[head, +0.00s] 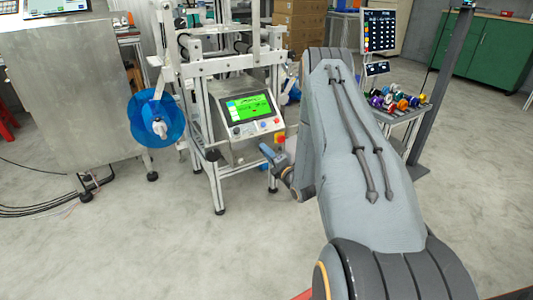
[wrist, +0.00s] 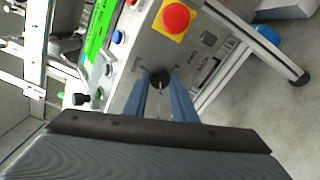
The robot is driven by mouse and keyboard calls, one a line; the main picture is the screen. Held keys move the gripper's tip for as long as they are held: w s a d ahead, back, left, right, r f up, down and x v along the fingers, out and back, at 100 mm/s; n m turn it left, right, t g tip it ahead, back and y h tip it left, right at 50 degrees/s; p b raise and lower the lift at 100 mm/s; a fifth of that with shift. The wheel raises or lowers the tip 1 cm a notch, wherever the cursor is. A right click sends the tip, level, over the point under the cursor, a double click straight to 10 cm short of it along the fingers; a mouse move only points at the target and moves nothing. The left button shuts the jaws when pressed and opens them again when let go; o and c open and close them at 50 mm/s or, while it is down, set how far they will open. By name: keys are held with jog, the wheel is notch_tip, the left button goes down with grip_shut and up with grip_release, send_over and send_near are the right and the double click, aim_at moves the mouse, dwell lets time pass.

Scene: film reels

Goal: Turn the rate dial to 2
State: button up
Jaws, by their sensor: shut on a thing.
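The rate dial (wrist: 160,79) is a small black knob on the grey control panel (wrist: 136,60), below the red emergency button in the wrist view. My gripper (wrist: 161,84) has its two blue fingers on either side of the dial, shut on it. The dial's marks are too small and partly covered, so I cannot tell its setting. In the head view, my gripper (head: 280,156) is at the lower right of the control panel (head: 245,132), and the dial is hidden there.
Close to the dial are a red emergency button (wrist: 176,17) on a yellow plate, a blue button (wrist: 117,38) and a black knob (wrist: 81,99). The green screen (head: 250,108) sits above the controls. A blue film reel (head: 157,117) hangs left of the panel.

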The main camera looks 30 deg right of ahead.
jog(key=o, duration=1)
jog(key=shift+o, duration=0.2)
jog(key=s+p, duration=0.1)
jog(key=s, duration=0.7)
jog(key=shift+p, duration=0.4)
jog(key=shift+w, duration=0.15)
